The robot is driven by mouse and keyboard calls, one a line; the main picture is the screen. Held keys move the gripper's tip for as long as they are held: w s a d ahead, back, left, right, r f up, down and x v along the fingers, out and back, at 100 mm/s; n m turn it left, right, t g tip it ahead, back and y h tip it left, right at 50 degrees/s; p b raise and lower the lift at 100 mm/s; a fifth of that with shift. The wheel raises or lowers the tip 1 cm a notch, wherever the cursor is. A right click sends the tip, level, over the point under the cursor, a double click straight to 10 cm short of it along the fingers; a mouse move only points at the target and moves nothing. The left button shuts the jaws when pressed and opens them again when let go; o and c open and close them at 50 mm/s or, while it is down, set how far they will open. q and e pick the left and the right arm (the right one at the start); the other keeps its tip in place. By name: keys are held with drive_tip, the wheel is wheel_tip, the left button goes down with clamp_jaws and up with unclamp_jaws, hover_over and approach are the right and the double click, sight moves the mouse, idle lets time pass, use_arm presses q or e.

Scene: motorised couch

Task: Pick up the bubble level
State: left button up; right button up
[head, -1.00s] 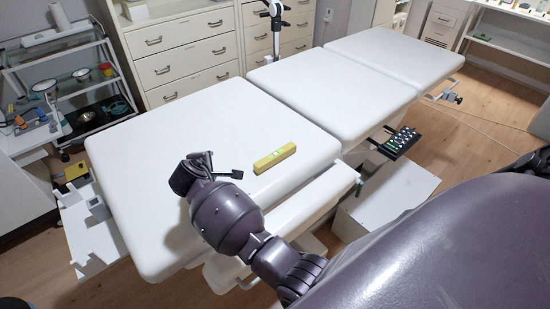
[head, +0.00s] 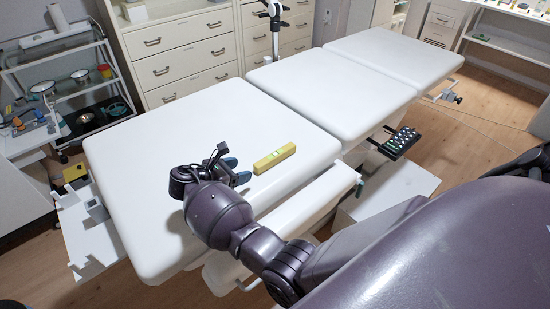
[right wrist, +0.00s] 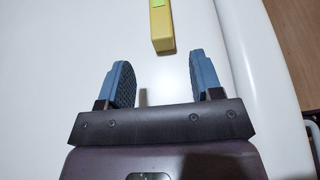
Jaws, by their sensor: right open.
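The bubble level (head: 274,158) is a yellow bar with a green vial. It lies flat on the near white section of the couch (head: 165,235), close to its right edge. It also shows at the top of the right wrist view (right wrist: 161,27), cut off by the frame edge. My right gripper (head: 237,172) is over the couch, just left of the level. In the right wrist view its two blue fingers (right wrist: 161,80) are wide apart and empty, and the level's near end lies ahead of the gap between them. My left gripper is not in view.
White padded sections of the couch (head: 385,55) stretch away to the far right. A black control panel with buttons (head: 402,143) sits at the couch's right side. Drawer cabinets (head: 175,50) stand behind, and a trolley (head: 70,75) is at the left. The couch top is otherwise clear.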

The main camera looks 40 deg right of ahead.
sight(255, 167)
drive_tip(key=shift+b+x, duration=0.4)
drive_tip(key=shift+x, duration=2.85)
drive_tip(key=shift+s, duration=0.1)
drive_tip(key=c, duration=1.1)
